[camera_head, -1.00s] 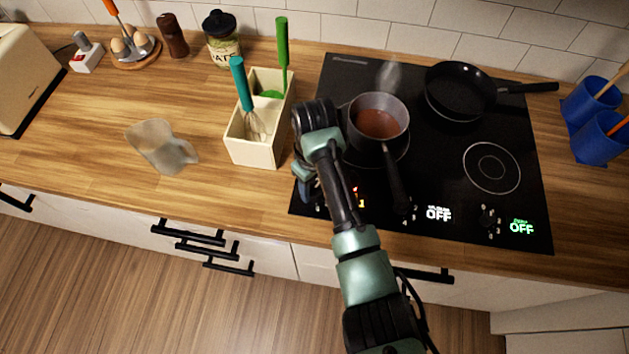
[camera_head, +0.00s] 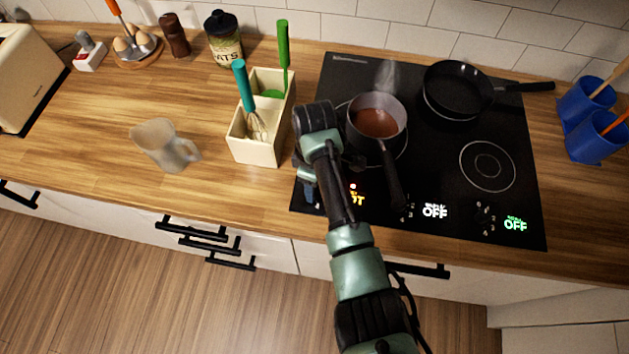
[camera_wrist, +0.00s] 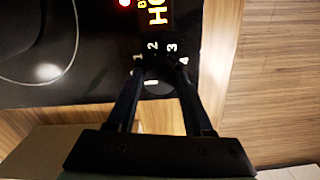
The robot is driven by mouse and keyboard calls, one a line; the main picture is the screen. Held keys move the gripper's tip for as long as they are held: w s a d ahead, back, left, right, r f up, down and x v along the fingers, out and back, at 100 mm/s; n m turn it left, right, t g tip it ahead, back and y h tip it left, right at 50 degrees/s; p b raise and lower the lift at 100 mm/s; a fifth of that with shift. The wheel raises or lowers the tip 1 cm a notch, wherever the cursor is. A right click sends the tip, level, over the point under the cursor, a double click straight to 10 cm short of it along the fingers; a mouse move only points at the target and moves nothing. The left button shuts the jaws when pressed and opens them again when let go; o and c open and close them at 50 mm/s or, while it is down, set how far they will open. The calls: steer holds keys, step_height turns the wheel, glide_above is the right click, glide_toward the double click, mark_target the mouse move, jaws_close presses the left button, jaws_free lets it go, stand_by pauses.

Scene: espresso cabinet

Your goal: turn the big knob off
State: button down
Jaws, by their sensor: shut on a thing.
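The big knob (camera_wrist: 158,80) is a dark round dial at the front of the black stovetop, with white numbers around its edge. In the wrist view my gripper (camera_wrist: 160,72) has one finger on each side of the knob and is shut on it. The knob's display (camera_wrist: 158,12) shows a lit orange word, cut off by the picture edge, that looks like "HOT". A red light (camera_wrist: 125,2) glows beside it. In the head view my arm hides the knob and most of my gripper. Part of the orange display (camera_head: 357,200) shows there beside my arm.
A pot (camera_head: 377,118) of brown liquid steams behind my arm, its handle pointing toward the front. A black pan (camera_head: 458,90) sits at the back. Two other displays read "OFF". A utensil box (camera_head: 250,151) and a glass jug (camera_head: 163,146) stand to the left.

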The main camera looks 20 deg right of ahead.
steer(key=shift+w+r, duration=0.1)
steer(key=shift+c, duration=1.5)
jaws_free()
step_height(320, 180, up, 13)
steer(key=shift+p, duration=0.3)
